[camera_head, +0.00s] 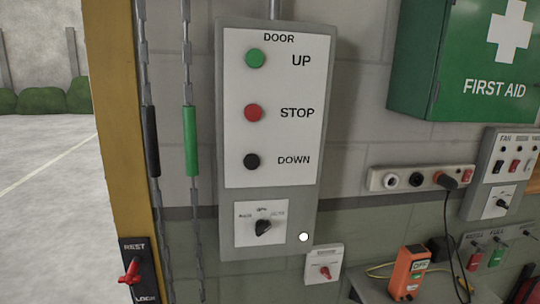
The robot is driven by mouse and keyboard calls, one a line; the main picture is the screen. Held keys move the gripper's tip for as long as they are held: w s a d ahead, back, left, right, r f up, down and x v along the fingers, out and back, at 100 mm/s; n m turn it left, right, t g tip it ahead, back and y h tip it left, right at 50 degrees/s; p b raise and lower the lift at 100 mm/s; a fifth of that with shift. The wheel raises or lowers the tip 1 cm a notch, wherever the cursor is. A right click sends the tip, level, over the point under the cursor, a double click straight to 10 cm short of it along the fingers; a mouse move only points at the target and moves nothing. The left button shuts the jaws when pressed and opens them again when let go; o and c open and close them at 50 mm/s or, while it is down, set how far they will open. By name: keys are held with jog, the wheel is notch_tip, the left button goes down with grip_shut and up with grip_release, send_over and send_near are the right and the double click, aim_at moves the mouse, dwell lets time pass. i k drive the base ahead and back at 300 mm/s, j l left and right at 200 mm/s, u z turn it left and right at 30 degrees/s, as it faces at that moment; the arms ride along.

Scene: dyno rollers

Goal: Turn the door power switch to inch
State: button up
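The grey door control box (313,120) hangs on the wall in the middle of the view. Its white face has a green UP button (255,58), a red STOP button (253,112) and a black DOWN button (251,161). Below them is a white plate (246,238) with a black rotary knob (263,227), likely the door power switch. Several small labels arc over the knob, too blurred to read surely. I cannot tell exactly which label the knob points at. My gripper is not in view.
Hanging chains with black (152,140) and green (190,140) sleeves run left of the box. A red REST/LOCK lever (131,271) is lower left. A small red switch (325,272), socket strip (420,179), orange device (408,272) and first aid cabinet (465,60) are right.

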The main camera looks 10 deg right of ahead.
aim_at(262, 225)
jog(key=z, duration=0.25)
jog(key=l+u, duration=0.15)
jog(key=l, duration=0.2)
jog(key=k+l+u, duration=0.1)
jog(key=l, duration=0.2)
jog(key=i+l, duration=0.35)
jog(key=l, duration=0.15)
jog(key=i+l, duration=0.4)
jog(key=l+u, duration=0.05)
jog(key=l, duration=0.05)
